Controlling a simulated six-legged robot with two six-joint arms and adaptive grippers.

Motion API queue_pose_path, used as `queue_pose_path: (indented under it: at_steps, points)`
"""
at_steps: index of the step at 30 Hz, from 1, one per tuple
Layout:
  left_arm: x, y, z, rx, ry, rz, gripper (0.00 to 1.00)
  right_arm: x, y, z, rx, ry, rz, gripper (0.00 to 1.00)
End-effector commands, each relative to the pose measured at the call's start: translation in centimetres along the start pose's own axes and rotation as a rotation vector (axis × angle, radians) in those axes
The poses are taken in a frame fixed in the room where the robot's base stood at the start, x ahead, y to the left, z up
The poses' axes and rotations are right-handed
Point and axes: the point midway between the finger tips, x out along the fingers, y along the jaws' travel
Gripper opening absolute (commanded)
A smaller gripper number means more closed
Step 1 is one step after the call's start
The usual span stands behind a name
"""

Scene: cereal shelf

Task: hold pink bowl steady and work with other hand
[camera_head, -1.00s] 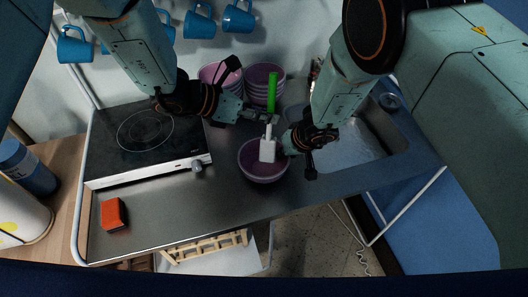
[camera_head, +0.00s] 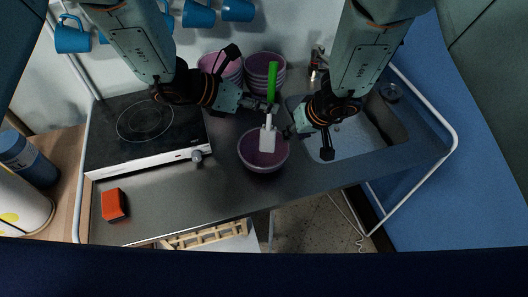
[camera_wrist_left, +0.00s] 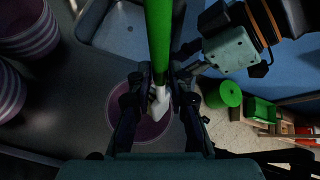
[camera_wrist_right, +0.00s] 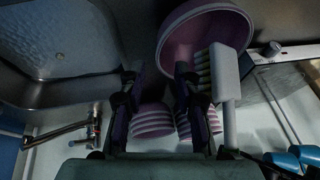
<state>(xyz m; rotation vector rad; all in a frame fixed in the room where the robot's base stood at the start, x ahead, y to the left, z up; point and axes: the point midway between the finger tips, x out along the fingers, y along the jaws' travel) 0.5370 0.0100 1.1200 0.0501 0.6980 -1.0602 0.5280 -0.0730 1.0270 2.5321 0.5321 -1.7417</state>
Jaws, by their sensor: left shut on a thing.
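The pink bowl (camera_head: 251,158) sits upright on the counter in the head view, and it also shows in the left wrist view (camera_wrist_left: 113,122) and the right wrist view (camera_wrist_right: 180,45). My left gripper (camera_head: 267,108) is shut on a brush with a green handle (camera_head: 272,82) and white head (camera_head: 267,140). The brush head is over the inside of the bowl; I cannot tell whether it touches. The green handle (camera_wrist_left: 158,35) passes between the left fingers. My right gripper (camera_head: 307,141) is open and empty, close to the bowl's right side. Its spread fingers show in the right wrist view (camera_wrist_right: 158,92).
Stacked bowls (camera_head: 264,73) stand behind the bowl. The sink (camera_head: 350,140) lies to the right, a cooktop (camera_head: 145,125) to the left. An orange sponge (camera_head: 113,204) lies front left. Blue mugs (camera_head: 198,14) hang at the back.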

Motion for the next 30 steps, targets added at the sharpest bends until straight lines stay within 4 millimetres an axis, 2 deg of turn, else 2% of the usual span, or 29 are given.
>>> queue_pose_path:
  at_steps: [1, 6, 14, 30]
  points:
    - [0.0, 0.0, 0.0, 0.0, 0.0, 0.0, 0.0, -1.0, 0.0, 0.0, 0.0, 0.001, 0.001, 0.32]
    - [0.0, 0.0, 0.0, 0.0, 0.0, 0.0, 0.0, -3.0, 0.0, 0.0, -0.001, 0.0, 0.001, 0.32]
    - [0.0, 0.0, 0.0, 0.0, 0.0, 0.0, 0.0, -4.7, 0.0, 0.0, -0.001, 0.001, 0.001, 0.32]
    - [0.0, 0.0, 0.0, 0.0, 0.0, 0.0, 0.0, -9.3, 0.0, 0.0, 0.0, 0.0, 0.001, 0.32]
